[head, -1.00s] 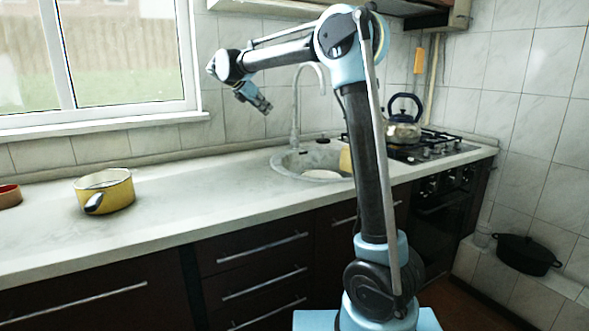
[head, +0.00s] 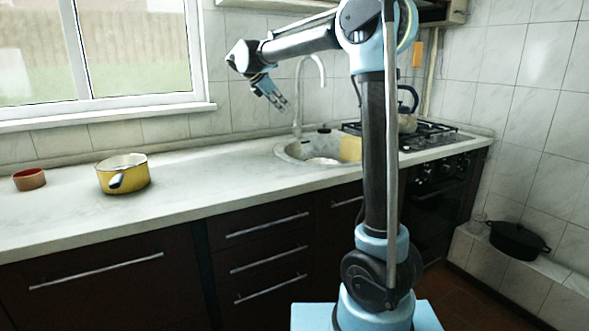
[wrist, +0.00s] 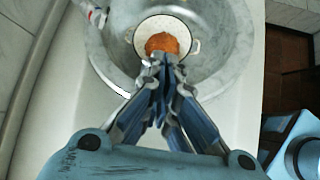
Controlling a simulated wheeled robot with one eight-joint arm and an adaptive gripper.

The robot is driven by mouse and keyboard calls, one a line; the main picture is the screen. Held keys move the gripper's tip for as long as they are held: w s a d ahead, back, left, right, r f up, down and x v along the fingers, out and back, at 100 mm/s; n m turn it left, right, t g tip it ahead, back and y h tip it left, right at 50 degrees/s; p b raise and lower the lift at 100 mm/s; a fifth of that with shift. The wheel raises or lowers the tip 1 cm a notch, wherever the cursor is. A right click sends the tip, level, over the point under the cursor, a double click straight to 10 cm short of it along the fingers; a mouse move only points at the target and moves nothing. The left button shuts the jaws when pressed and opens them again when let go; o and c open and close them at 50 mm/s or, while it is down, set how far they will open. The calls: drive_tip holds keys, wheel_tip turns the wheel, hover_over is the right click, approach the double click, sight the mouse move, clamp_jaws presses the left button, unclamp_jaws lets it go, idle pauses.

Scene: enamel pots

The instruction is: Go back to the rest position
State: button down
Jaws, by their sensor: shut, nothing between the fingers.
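My gripper (head: 277,102) hangs in the air in front of the tiled wall, left of the tap, with its fingers pointing down and to the right. In the wrist view my gripper (wrist: 163,60) is shut, its fingertips together with nothing held. Beyond the tips, a white two-handled pot (wrist: 192,27) with something orange-brown inside is in the grey sink (wrist: 232,60). The fingertips overlap the pot's near edge in that picture, but the head view shows my gripper well above the sink (head: 285,153).
A yellow saucepan (head: 137,180) and a small red-brown pot (head: 29,180) stand on the counter (head: 70,225) at left. A kettle (head: 407,123) stands on the hob (head: 440,133). A black pot (head: 517,241) sits on the low tiled ledge at right. The counter between saucepan and sink is clear.

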drive_tip(key=s+d+f+m+g+y, duration=0.2)
drive_tip(key=s+d+f+m, duration=0.4)
drive_tip(key=s+d, duration=0.5)
drive_tip(key=s+d+f+m+g+y, duration=0.1)
drive_tip(key=s+d+f+m, duration=0.5)
drive_tip(key=s+d, duration=0.45)
drive_tip(key=s+d+f+m+y, duration=0.1)
drive_tip(key=s+f+m, duration=0.4)
drive_tip(key=s+f, duration=0.5)
drive_tip(key=s+d+f+m+y, duration=0.1)
drive_tip(key=s+f+m+y, duration=0.1)
drive_tip(key=s+f+m, duration=0.4)
drive_tip(key=s+f, duration=0.4)
drive_tip(key=s, duration=0.1)
drive_tip(key=shift+s+d+g+y, duration=0.35)
drive_tip(key=shift+s+g+y, duration=0.05)
drive_tip(key=shift+f, duration=0.1)
